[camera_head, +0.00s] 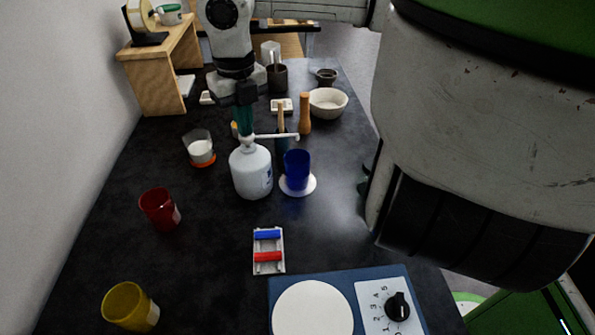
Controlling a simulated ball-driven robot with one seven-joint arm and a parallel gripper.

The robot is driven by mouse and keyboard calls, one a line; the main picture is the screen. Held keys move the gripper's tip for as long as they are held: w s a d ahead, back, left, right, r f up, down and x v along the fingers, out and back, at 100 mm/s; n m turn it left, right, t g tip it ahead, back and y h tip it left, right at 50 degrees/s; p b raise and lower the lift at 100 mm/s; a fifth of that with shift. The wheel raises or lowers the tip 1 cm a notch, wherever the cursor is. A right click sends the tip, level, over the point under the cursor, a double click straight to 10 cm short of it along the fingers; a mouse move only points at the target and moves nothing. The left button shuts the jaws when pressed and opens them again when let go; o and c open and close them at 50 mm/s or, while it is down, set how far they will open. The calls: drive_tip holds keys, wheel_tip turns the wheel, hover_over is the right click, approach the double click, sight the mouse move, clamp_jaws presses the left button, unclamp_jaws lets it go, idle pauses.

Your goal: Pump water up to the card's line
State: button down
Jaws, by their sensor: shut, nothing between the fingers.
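A white pump bottle (251,175) stands upright mid-table, its spout (277,136) pointing right. A blue cup (297,165) stands on a white round coaster (296,190) just right of the bottle, near the spout's end. The water level inside the cup is hidden. My gripper (245,128) points down, shut and empty, directly over the pump head. Its tips seem to meet the head, but I cannot tell whether they touch. I cannot identify the card or its line for certain.
A red cup (158,208) and yellow cup (128,306) stand at left. A glass with white contents (200,149) is behind. A white holder with blue and red bars (268,250) and a blue dial unit (341,290) are nearer. A bowl (328,102) stands behind.

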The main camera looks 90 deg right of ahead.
drive_tip(key=shift+r+p, duration=0.7)
drive_tip(key=shift+r, duration=0.7)
drive_tip(key=shift+r, duration=0.15)
drive_tip(key=shift+r+p, duration=1.05)
drive_tip(key=shift+r, duration=1.8)
